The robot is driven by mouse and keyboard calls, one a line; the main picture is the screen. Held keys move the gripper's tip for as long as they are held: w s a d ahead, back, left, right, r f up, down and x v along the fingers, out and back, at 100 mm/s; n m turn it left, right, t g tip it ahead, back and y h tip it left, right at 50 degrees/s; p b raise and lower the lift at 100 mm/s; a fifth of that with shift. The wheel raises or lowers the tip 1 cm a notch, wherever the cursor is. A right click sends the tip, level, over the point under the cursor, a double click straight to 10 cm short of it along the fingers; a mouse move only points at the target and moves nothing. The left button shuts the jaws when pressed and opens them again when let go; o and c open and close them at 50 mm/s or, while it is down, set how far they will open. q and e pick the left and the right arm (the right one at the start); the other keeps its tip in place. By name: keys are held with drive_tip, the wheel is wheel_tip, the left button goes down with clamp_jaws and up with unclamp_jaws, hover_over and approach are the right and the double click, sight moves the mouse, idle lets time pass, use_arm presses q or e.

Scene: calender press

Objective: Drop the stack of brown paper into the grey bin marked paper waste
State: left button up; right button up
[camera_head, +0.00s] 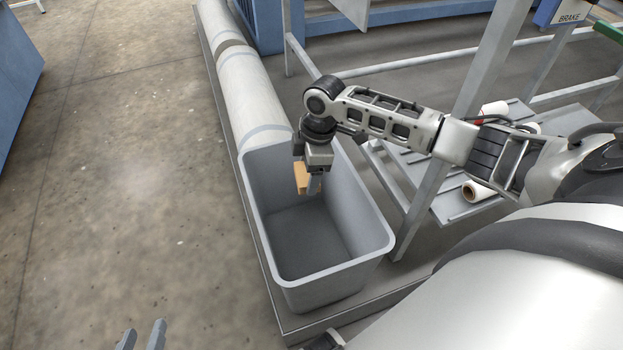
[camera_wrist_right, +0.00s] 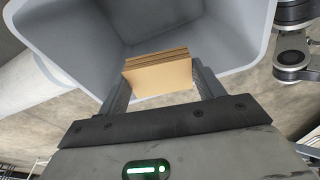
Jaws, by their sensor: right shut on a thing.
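The stack of brown paper (camera_head: 301,177) is a small tan block held in my right gripper (camera_head: 308,186). In the right wrist view the stack (camera_wrist_right: 158,75) sits between the two fingers of my right gripper (camera_wrist_right: 160,86), its layered edge facing the bin. The grey bin (camera_head: 262,225) is open-topped and looks empty inside. The right gripper points down at the bin's far end, within the outline of its opening. The bin also fills the top of the right wrist view (camera_wrist_right: 80,45). No marking on it shows. My left gripper (camera_head: 142,336) shows only its fingertips, apart and empty, over the floor.
A long pale roll (camera_head: 250,85) lies beyond the bin on the same low grey platform. A grey metal frame and shelf with small white rolls (camera_head: 475,191) stand right of the bin. The concrete floor (camera_head: 130,170) on the left is clear.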

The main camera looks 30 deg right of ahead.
drive_tip(key=shift+w+d+f+n+b, duration=0.6)
drive_tip(key=shift+w+d+f+n, duration=0.25)
drive_tip(key=shift+w+n, duration=0.2)
drive_tip(key=shift+w+d+f+n+g, duration=0.2)
drive_tip(key=shift+d+n+g, duration=0.1)
drive_tip(key=shift+n, duration=0.25)
drive_tip(key=shift+b, duration=0.35)
use_arm(q)
drive_tip(key=w+d+f+h+b, duration=0.1)
drive_tip(key=d+f+b, duration=0.2)
drive_tip(key=f+b, duration=0.4)
drive_tip(key=shift+w+f+m+g, duration=0.3)
drive_tip(key=shift+f, duration=0.45)
use_arm(e)
wheel_tip(320, 180, down, 6)
drive_tip(key=shift+r, duration=0.15)
drive_tip(key=o, duration=1)
